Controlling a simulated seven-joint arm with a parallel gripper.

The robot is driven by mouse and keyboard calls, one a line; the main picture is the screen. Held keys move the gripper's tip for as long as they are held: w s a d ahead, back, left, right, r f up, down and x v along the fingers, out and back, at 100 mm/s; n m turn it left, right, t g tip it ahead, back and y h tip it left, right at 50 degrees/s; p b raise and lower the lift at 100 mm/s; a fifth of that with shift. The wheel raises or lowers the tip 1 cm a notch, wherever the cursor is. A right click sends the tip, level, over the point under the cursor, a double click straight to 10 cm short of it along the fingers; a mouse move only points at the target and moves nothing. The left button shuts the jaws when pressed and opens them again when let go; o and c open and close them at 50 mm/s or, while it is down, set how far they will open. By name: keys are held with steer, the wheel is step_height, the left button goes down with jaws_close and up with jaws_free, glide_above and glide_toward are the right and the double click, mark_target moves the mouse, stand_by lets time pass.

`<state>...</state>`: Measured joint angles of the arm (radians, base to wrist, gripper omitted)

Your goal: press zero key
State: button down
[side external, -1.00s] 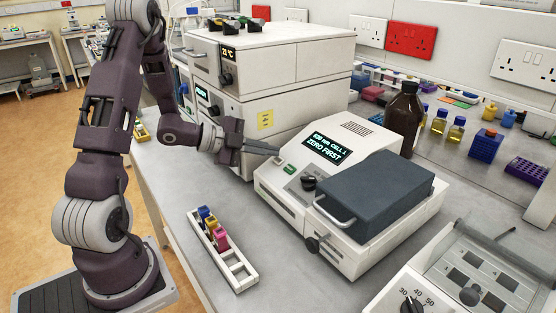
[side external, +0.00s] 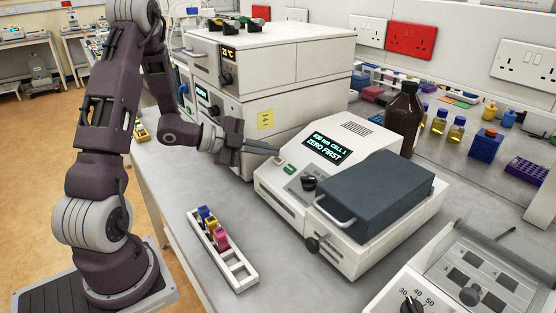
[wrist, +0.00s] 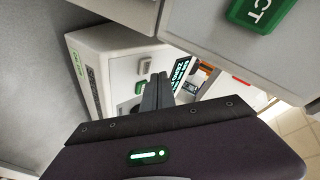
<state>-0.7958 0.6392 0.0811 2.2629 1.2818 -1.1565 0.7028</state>
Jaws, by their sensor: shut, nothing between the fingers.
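The white instrument (side external: 375,150) on the bench has a lit display (side external: 327,147) reading "630 nm CELL 1 ZERO FIRST". A green key (side external: 289,169) sits on its panel below and left of the display, with a pale key (side external: 277,160) beside it. In the wrist view the pale key (wrist: 146,66) and green key (wrist: 139,88) show just left of the fingertips. Key labels are too small to read, so I cannot tell which is zero. My gripper (side external: 277,151) is shut and empty, its tips close above the pale key. Contact cannot be told.
A dark grey lid with a handle (side external: 380,195) covers the instrument's right part. A rack (side external: 240,272) of coloured cuvettes lies in front. Stacked white units (side external: 300,70) stand close behind my gripper. A brown bottle (side external: 403,115) stands behind the instrument.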

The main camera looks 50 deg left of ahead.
steer(key=shift+w+f, duration=0.15)
steer(key=shift+f, duration=0.25)
steer(key=shift+w+f, duration=0.15)
steer(key=shift+f, duration=0.2)
stand_by(0.7)
steer(key=shift+r, duration=0.1)
steer(key=shift+s+r, duration=0.3)
steer(key=shift+r, duration=0.35)
steer(key=r, duration=0.1)
steer(key=s+r, duration=0.1)
steer(key=r, duration=0.1)
steer(key=s+r, duration=0.1)
steer(key=shift+r, duration=0.3)
stand_by(0.6)
